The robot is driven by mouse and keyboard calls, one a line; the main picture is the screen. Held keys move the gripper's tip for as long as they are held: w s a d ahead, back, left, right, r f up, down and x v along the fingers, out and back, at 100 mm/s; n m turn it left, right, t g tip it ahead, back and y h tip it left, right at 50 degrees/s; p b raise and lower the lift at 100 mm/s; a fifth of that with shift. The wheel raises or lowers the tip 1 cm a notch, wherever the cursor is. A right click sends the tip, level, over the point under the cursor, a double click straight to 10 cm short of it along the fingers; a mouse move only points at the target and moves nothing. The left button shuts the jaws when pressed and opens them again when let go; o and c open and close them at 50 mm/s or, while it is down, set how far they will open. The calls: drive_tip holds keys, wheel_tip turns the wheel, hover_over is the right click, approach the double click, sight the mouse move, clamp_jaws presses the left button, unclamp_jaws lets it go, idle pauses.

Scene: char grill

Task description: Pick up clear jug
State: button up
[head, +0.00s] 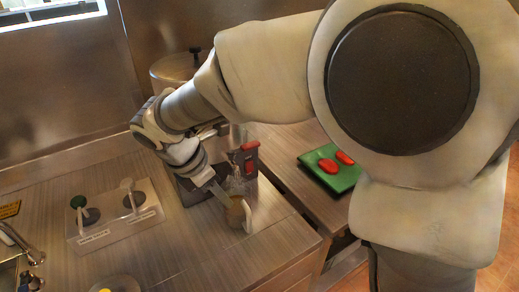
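What looks like the clear jug (238,211) stands on the counter just right of and below my gripper in the head view. It has a see-through body with a brownish tint and a pale upright handle on its right. My gripper (222,192) points down and right, with its fingers at or against the jug's upper left side. I cannot tell from this angle whether the fingers are around the jug or only beside it, or how far apart they are. Part of the jug's left side is hidden by the gripper.
A dark appliance with a red top (246,147) stands right behind the jug. A metal pot (176,68) is behind my arm. A green board (330,175) with red pieces lies right.

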approach(249, 222)
wheel_tip(249, 222, down, 5)
drive_tip(key=w, duration=0.2)
drive_tip(key=shift+d+x, duration=0.2)
drive_tip(key=shift+x, duration=0.8)
drive_tip(key=shift+d+x, duration=0.2)
drive_tip(key=shift+x, duration=0.85)
drive_tip(key=shift+d+x, duration=0.2)
drive_tip(key=shift+x, duration=0.8)
drive_tip(key=shift+s+r, duration=0.1)
drive_tip(key=shift+r, duration=0.1)
clamp_jaws()
